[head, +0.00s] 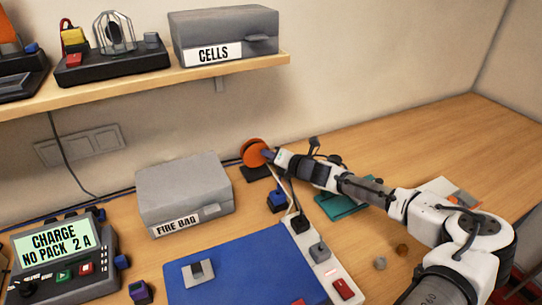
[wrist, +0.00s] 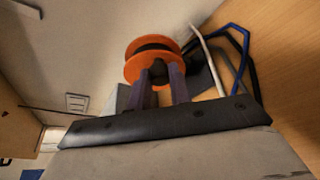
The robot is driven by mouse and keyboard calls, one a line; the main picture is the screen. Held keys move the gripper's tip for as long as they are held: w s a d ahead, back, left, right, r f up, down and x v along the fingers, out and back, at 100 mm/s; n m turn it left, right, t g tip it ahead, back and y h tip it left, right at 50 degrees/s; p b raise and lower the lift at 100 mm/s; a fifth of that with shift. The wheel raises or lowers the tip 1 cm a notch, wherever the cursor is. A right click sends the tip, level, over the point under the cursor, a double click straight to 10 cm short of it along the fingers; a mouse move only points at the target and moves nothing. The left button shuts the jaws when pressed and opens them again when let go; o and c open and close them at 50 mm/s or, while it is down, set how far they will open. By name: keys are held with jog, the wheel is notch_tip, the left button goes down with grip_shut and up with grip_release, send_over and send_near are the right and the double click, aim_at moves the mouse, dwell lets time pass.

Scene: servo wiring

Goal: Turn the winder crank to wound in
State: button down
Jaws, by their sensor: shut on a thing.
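The winder (head: 252,151) is an orange spool on a dark base, standing on the bench by the wall. In the wrist view the spool (wrist: 135,70) shows two orange flanges with a dark middle. My gripper (head: 271,156) reaches it from the right. In the wrist view my gripper (wrist: 161,76) has its two fingers close together in front of the spool, shut on a small dark knob, the crank handle (wrist: 158,71). The fingers hide most of the crank, so its exact angle cannot be told.
A grey FIRE BAG box (head: 185,193) stands left of the winder. A blue mat (head: 240,272), a power strip (head: 325,262) and a small blue connector block (head: 277,201) lie in front. A teal board (head: 340,202) lies under my arm. Cables (wrist: 238,50) run beside the spool.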

dwell(0.3)
jog(key=c, duration=1.3)
grip_release()
notch_tip(320, 180, up, 20)
jog(key=b, duration=0.4)
